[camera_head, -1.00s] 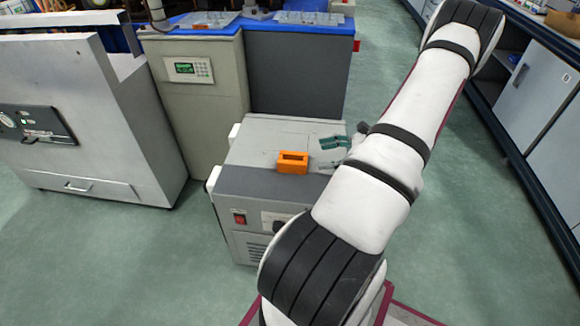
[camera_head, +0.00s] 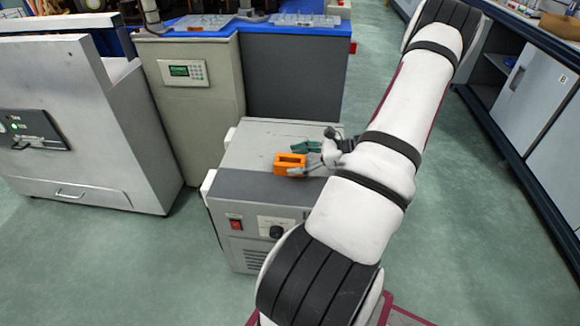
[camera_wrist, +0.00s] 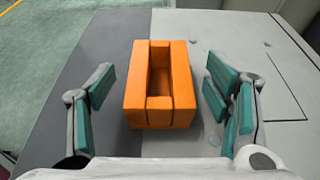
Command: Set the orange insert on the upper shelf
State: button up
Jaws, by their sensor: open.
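The orange insert (camera_head: 290,164) is a small block with a slot open at its top. It sits upright on top of the grey cabinet (camera_head: 262,140). In the wrist view the insert (camera_wrist: 161,84) stands between the two teal-padded fingers of my gripper (camera_wrist: 165,100), with a gap on each side. My gripper (camera_head: 306,158) is open and close to the insert in the head view, with one finger in front of it and one behind. My own arm hides part of the cabinet's right side. I cannot tell which surface is the upper shelf.
A beige machine with a small green display (camera_head: 181,71) stands behind the cabinet. A blue bench top (camera_head: 215,31) holds grey trays behind it. A large grey machine (camera_head: 75,130) is at the left. A dark-framed cupboard (camera_head: 535,100) lines the right, with open floor between.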

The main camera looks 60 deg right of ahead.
jog(key=c, duration=1.5)
jog(key=shift+r, duration=0.15)
